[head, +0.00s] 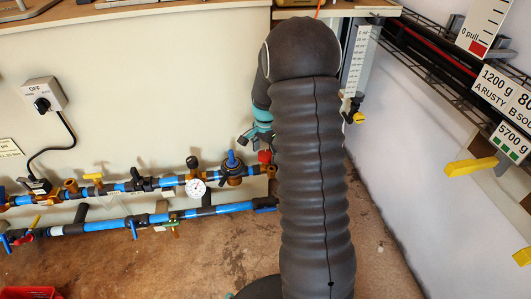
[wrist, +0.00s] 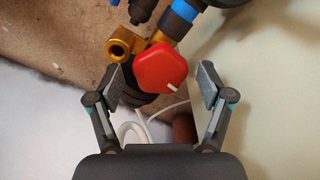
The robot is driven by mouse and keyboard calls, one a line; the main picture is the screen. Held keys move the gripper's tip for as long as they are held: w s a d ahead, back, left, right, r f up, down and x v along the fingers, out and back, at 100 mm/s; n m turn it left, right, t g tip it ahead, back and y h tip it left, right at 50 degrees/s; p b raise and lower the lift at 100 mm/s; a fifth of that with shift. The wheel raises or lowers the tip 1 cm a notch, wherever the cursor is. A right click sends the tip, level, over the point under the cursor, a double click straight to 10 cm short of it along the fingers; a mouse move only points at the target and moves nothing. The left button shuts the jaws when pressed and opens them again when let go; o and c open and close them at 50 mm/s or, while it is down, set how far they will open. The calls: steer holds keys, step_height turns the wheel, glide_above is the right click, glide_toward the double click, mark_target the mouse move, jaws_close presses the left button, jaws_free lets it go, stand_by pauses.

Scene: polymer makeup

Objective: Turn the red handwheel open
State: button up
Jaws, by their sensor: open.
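The red handwheel (wrist: 160,67) is a rounded, many-sided knob with a short white mark near its lower right edge in the wrist view. It sits on a brass fitting (wrist: 121,45) at the end of the pipe. My gripper (wrist: 160,84) is open, with one grey finger pad on each side of the handwheel and visible gaps to both. In the head view the handwheel (head: 264,156) shows small beside my arm, just below my gripper (head: 256,140). My arm hides part of the pipe end there.
Blue pipes (head: 110,188) with several valves run along the wall at left. A round gauge (head: 196,189) and a blue-topped valve (head: 232,162) stand left of the handwheel. White tubing (wrist: 135,128) hangs below it. A worktop (head: 130,12) lies above; brown floor lies below.

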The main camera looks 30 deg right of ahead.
steer(key=c, duration=1.2)
steer(key=shift+o, duration=0.2)
steer(key=shift+n, duration=0.5)
steer(key=n+p, duration=0.1)
steer(key=n, duration=0.4)
steer(key=shift+n, duration=0.3)
steer(key=n, duration=0.3)
steer(key=shift+n+p, duration=0.3)
steer(key=shift+n, duration=1.8)
